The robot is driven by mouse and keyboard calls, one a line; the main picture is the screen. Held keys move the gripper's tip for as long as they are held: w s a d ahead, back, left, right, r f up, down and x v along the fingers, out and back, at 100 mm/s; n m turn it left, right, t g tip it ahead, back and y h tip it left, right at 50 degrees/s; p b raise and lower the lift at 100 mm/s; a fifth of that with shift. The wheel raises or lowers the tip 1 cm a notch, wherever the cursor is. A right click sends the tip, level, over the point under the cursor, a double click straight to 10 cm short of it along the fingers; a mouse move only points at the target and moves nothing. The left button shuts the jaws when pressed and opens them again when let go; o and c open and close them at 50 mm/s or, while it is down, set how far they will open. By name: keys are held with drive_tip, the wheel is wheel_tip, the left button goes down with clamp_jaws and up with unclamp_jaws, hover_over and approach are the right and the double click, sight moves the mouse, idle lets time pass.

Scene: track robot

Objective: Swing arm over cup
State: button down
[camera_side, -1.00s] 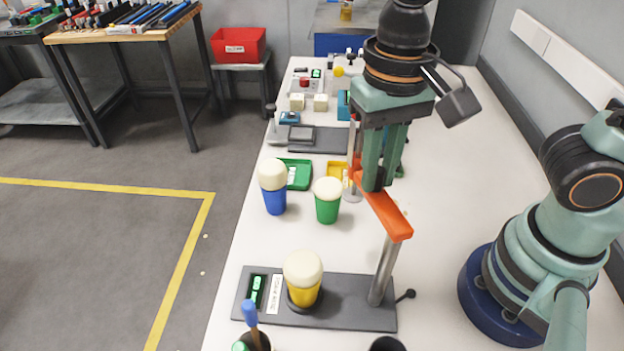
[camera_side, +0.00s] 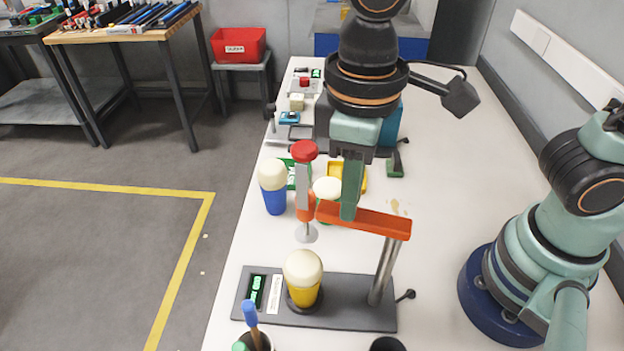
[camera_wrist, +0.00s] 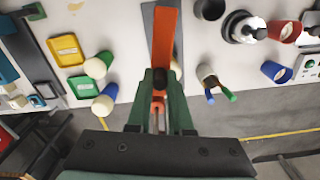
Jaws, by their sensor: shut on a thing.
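The cup (camera_side: 304,292) is yellow with a rounded cream top and stands upright on the dark base plate (camera_side: 350,308) in the side view. The orange swing arm (camera_side: 375,221) sits on a metal post (camera_side: 383,270) on that plate and points left. At its free end hangs a plunger (camera_side: 305,190) with a red cap and a round disc. The disc shows just above the cup's top, apart from it; its exact alignment is hard to judge. My gripper (camera_side: 350,212) is shut on the arm near the plunger. The wrist view shows the orange arm (camera_wrist: 163,40) running to my fingers.
A blue cup (camera_side: 274,198) and a partly hidden green cup (camera_side: 324,212) stand behind the plunger. Green (camera_wrist: 75,88) and yellow (camera_wrist: 63,37) trays lie near them. A holder with a blue-handled tool (camera_side: 251,315) stands in front.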

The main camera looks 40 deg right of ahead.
drive_tip(key=shift+s+a+r+n, duration=0.1)
drive_tip(key=shift+s+a+n, duration=0.15)
drive_tip(key=shift+n, duration=0.4)
drive_tip(key=shift+s+a+n, duration=0.15)
drive_tip(key=shift+a+n, duration=0.2)
drive_tip(key=shift+n, duration=0.3)
drive_tip(key=c, duration=0.8)
unclamp_jaws()
drive_tip(key=shift+s, duration=0.1)
wheel_tip(320, 180, up, 12)
drive_tip(key=w+d+f+m+t, duration=0.2)
drive_tip(key=w+d+f+m, duration=0.1)
drive_tip(key=d, duration=0.4)
drive_tip(key=w+d+f+m+t, duration=0.1)
drive_tip(key=w+d+f+m, duration=0.2)
drive_tip(key=d, duration=0.5)
drive_tip(key=w+d+f+m+t, duration=0.2)
drive_tip(key=w+d+f+m, duration=0.1)
drive_tip(key=d, duration=0.4)
drive_tip(key=shift+w+d+t, duration=0.1)
drive_tip(key=shift+d+t, duration=0.15)
drive_tip(key=shift+t, duration=0.05)
